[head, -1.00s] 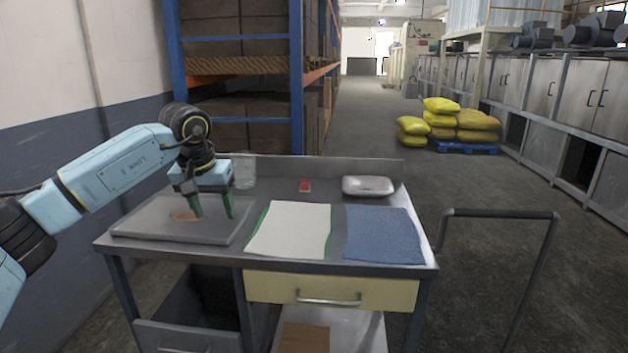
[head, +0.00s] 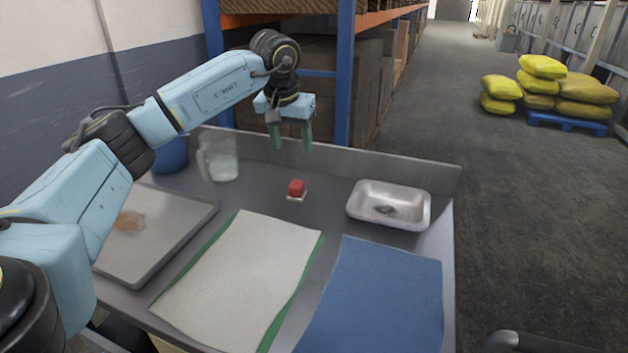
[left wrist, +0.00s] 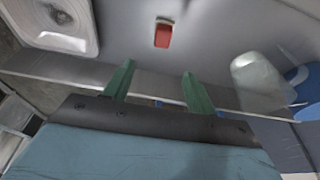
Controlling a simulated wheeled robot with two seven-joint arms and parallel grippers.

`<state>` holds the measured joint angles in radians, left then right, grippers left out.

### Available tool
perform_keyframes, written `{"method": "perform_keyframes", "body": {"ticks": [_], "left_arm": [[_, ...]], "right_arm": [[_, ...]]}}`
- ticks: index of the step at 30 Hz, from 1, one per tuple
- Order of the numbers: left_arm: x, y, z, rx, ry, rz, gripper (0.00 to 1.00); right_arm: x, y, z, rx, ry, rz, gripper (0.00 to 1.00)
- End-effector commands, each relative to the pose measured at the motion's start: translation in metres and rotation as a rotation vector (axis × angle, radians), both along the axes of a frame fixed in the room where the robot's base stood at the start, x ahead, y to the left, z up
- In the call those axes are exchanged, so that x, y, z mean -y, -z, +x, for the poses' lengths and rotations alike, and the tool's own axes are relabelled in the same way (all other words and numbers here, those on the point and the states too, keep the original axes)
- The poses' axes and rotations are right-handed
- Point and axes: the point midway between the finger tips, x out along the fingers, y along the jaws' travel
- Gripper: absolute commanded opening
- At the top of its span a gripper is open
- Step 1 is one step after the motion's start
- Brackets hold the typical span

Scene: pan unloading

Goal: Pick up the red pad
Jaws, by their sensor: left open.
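The red pad (head: 296,187) is a small red block on a pale base, standing on the grey table top near the back, between the glass jar and the metal pan. It also shows in the left wrist view (left wrist: 163,35), beyond the fingertips. My left gripper (head: 290,144) is open and empty, with green fingers pointing down. It hangs above the back part of the table, apart from the pad. Its two fingers also show in the left wrist view (left wrist: 156,68), with the pad lying between their lines. My right gripper is not in view.
A metal pan (head: 361,211) with something dark in it stands right of the pad. A glass jar (head: 222,160) and a blue container (head: 171,155) stand left. A grey tray (head: 170,236), white cloth (head: 240,275) and blue cloth (head: 380,300) lie in front. A raised rim (head: 400,172) runs along the back.

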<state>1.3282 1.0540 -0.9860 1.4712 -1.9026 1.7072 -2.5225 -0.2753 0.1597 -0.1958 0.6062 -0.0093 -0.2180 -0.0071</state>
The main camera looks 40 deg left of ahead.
Motion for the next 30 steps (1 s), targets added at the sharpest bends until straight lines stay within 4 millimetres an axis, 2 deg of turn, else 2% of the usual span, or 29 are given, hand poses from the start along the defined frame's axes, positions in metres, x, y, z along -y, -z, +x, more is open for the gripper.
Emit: {"method": "perform_keyframes", "body": {"ticks": [5, 10, 17, 24, 30], "left_arm": [[-0.003, 0.034, 0.007, -0.005, -0.001, 0.0, 0.56], [-0.005, 0.063, 0.015, -0.004, 0.0, 0.0, 0.56], [-0.006, 0.079, 0.019, -0.002, 0.0, 0.0, 0.56], [-0.008, 0.113, 0.019, -0.005, 0.001, 0.0, 0.56], [-0.01, 0.128, 0.024, -0.002, 0.001, 0.001, 0.56]], "right_arm": [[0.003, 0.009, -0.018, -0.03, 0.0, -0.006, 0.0], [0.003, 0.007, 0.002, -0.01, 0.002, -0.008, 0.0], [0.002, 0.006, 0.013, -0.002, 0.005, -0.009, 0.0], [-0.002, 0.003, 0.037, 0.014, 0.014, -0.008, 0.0], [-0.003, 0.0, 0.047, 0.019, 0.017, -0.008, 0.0]]}}
